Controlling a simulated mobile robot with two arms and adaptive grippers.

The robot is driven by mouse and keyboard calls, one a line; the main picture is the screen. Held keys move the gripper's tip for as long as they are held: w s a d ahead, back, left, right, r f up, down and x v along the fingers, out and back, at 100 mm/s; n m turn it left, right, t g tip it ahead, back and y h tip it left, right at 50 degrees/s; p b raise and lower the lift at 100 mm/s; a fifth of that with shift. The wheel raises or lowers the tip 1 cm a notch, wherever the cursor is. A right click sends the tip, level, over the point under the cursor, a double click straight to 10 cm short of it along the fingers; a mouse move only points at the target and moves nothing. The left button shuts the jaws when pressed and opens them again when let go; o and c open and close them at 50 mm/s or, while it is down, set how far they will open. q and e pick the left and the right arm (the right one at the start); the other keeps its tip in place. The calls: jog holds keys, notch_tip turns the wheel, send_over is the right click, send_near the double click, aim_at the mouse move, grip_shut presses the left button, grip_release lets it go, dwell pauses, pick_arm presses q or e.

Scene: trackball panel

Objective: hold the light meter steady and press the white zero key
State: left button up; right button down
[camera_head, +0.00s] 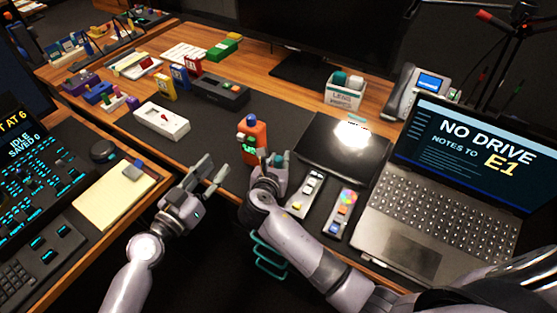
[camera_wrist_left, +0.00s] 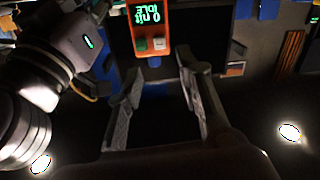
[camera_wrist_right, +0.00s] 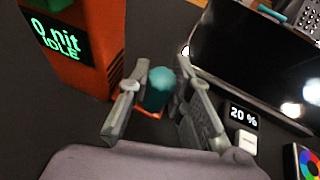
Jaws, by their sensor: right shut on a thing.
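The light meter (camera_head: 252,140) is an upright orange device with a dark display in green letters. In the right wrist view its display (camera_wrist_right: 60,40) reads "0 nit IDLE". In the left wrist view, the white zero key (camera_wrist_left: 159,44) sits beside a green key (camera_wrist_left: 141,45) below the display. My right gripper (camera_head: 275,163) is shut on a teal knob (camera_wrist_right: 158,88), right of the meter. Orange shows at the knob's foot; its join to the meter is hidden. My left gripper (camera_head: 216,172) is open and empty, left of and nearer than the meter, apart from it.
A dark glossy panel (camera_head: 345,148) and two small control strips (camera_head: 305,194) lie right of my right gripper, before the laptop (camera_head: 440,190). A white box (camera_head: 161,121) and a yellow pad (camera_head: 115,195) lie left. The dark mat (camera_head: 215,130) behind my left gripper is clear.

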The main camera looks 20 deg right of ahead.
pick_arm(q)
jog(key=shift+c, duration=0.2)
grip_shut()
dwell(1.4)
